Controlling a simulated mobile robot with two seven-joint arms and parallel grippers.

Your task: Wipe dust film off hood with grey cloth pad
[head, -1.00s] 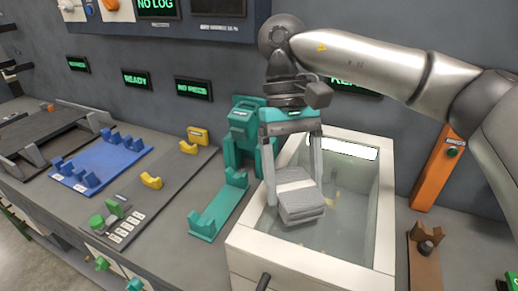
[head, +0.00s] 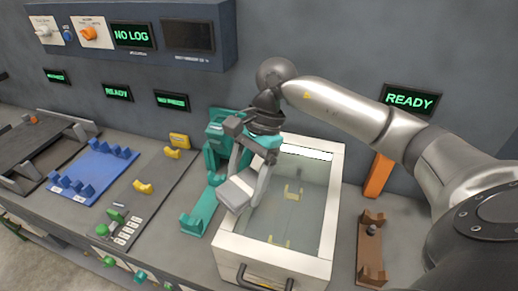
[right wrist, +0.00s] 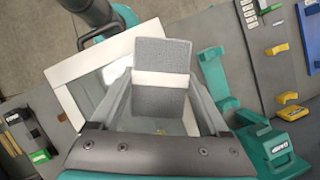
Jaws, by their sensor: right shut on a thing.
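The hood (head: 327,225) is a box with a white frame, a clear hazy top pane and a dark handle at its front. My right gripper (head: 240,186) is shut on the grey cloth pad (head: 236,193), which has a white band across it. The pad is tilted at the hood's left edge; I cannot tell whether it touches the frame. In the right wrist view the pad (right wrist: 160,101) sits between both fingers, with the hood's white frame (right wrist: 72,70) behind it. I cannot make out a distinct dust film on the pane. My left gripper is out of view.
A teal fixture (head: 200,212) stands close at the hood's left. A brown bracket (head: 371,250) and an orange post (head: 378,176) are at its right. A blue rack (head: 92,170) and yellow holders (head: 143,187) lie farther left. A wall with displays closes the back.

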